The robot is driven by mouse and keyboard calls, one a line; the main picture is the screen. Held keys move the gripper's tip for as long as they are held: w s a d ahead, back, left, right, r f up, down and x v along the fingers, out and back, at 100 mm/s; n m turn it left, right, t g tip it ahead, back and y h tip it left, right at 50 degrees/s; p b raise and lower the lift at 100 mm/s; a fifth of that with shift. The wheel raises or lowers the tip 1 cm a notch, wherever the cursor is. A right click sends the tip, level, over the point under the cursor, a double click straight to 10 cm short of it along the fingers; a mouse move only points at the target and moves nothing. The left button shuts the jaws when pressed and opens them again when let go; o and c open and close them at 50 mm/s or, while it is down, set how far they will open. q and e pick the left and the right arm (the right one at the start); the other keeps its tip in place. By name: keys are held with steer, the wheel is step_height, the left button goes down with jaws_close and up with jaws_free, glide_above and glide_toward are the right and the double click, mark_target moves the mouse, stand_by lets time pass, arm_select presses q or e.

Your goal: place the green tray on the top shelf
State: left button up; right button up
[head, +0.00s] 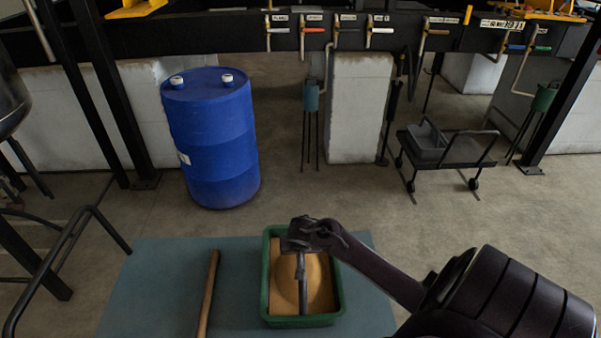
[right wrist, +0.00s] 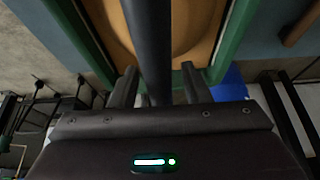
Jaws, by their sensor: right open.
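The green tray (head: 266,298) stands on a blue-grey table in the head view, with a tan, round-marked content inside. Its green rim also shows in the right wrist view (right wrist: 233,40). A dark bar (head: 302,290) runs lengthwise over the tray, like a handle; it also shows in the right wrist view (right wrist: 148,45). My right gripper (head: 300,248) is over the tray's far half. In the right wrist view its open fingers (right wrist: 158,85) stand on either side of the bar; contact cannot be told. My left gripper is out of view. No top shelf can be clearly made out.
A wooden stick (head: 208,293) lies on the table (head: 160,285) left of the tray. A blue drum (head: 212,140) stands on the floor behind. A cart (head: 455,150) is at the back right. Overhead runs a dark beam with valve handles (head: 350,32). A black rail (head: 60,250) is at left.

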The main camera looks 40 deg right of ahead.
steer(key=p+v, duration=0.1)
steer(key=v, duration=1)
steer(key=shift+s+a+r+p, duration=0.1)
steer(key=shift+s+r+p, duration=0.05)
steer(key=shift+p, duration=0.15)
